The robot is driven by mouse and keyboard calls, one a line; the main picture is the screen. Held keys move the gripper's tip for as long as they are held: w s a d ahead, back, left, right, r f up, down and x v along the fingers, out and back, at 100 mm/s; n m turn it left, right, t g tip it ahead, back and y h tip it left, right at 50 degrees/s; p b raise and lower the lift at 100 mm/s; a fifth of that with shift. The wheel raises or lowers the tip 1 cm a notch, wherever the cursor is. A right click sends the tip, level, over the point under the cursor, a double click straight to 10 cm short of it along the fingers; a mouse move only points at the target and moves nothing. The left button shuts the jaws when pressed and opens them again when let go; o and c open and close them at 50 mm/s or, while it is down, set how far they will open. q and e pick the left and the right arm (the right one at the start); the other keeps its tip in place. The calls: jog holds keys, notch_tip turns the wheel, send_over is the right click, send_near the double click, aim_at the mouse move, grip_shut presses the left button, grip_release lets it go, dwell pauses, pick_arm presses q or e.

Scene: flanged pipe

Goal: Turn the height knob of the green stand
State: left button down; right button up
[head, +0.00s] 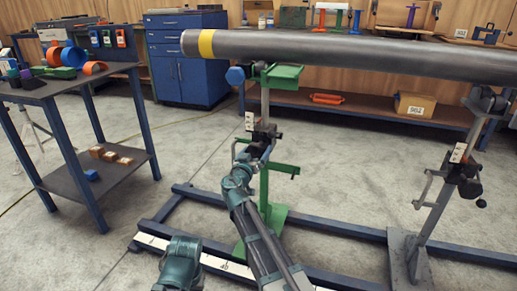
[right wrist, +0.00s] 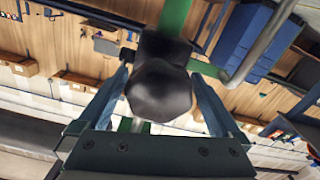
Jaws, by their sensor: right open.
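The green stand (head: 265,196) stands upright on the blue floor frame and holds up one end of the long grey pipe (head: 330,50). Its dark height knob (head: 264,135) is on the post, partly hidden by my right gripper (head: 256,151). In the right wrist view, the black, rounded knob (right wrist: 160,92) fills the space between the two fingers of my open gripper. One finger is on each side of the knob; I cannot tell whether they touch it. My left gripper is not in view.
A grey stand (head: 420,215) with a similar crank holds the pipe at the right. The blue floor frame (head: 345,231) runs along the floor below. A dark table (head: 50,88) with coloured parts is at left. A blue cabinet (head: 190,80) stands behind.

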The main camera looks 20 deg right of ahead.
jog(key=shift+x, duration=1.25)
jog(key=c, duration=1.1)
jog(key=shift+n, duration=0.4)
jog(key=n, duration=0.4)
jog(key=shift+n, duration=0.4)
jog(key=n, duration=0.6)
jog(key=shift+s+d+r, duration=0.1)
jog(key=n, duration=0.6)
jog(key=shift+r+n, duration=0.1)
jog(key=shift+n, duration=0.3)
jog(key=n, duration=0.5)
jog(key=shift+n, duration=0.3)
